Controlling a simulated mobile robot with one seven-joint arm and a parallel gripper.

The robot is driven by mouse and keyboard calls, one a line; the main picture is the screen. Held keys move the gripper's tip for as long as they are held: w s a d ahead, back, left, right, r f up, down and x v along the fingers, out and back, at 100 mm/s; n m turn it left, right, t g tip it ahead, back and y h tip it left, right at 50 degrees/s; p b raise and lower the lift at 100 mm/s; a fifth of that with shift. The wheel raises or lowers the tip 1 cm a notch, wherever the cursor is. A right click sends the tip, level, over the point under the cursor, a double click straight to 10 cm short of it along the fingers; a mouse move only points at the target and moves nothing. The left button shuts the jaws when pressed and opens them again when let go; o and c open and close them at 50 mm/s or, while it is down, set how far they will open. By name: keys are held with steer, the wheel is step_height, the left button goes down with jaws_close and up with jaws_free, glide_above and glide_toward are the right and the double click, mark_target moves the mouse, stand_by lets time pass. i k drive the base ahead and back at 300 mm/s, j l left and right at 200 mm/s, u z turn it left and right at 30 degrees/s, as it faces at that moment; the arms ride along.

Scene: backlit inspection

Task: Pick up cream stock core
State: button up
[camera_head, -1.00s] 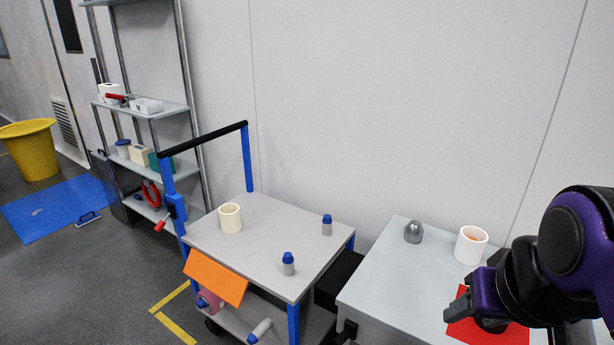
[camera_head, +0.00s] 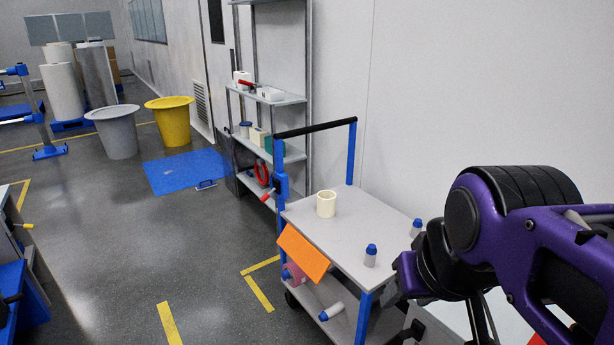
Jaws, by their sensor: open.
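The cream stock core (camera_head: 326,204), a short hollow cream cylinder, stands upright on the grey top of the blue-framed cart (camera_head: 340,232), near its far left side. Nothing touches it. My gripper (camera_head: 408,280) is at the front end of my purple and black arm, right of the cart and well apart from the core. It is open and seems empty, though the arm partly hides its fingers.
Two blue-capped grey bottles (camera_head: 371,256) (camera_head: 416,228) stand on the cart top. An orange sheet (camera_head: 304,253) hangs at its front left edge, and a black-topped handle (camera_head: 315,128) rises behind the core. Shelving (camera_head: 270,97) stands beyond. Open floor (camera_head: 200,240) lies left.

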mark_target(325, 198)
steer(key=z, duration=0.25)
steer(key=i+j+z, duration=0.2)
steer(key=z, duration=0.2)
steer(key=i+j+z, duration=0.1)
steer(key=j+z, duration=0.25)
steer(key=i+j+z, duration=0.15)
steer(key=j, duration=0.25)
steer(key=j+z, duration=0.15)
steer(key=j, duration=0.25)
steer(key=i+j, duration=0.1)
steer(key=j, duration=0.45)
steer(key=i+j+z, duration=0.15)
steer(key=j, duration=0.35)
steer(key=i+j, duration=0.1)
steer(key=j, duration=0.45)
steer(key=z, duration=0.05)
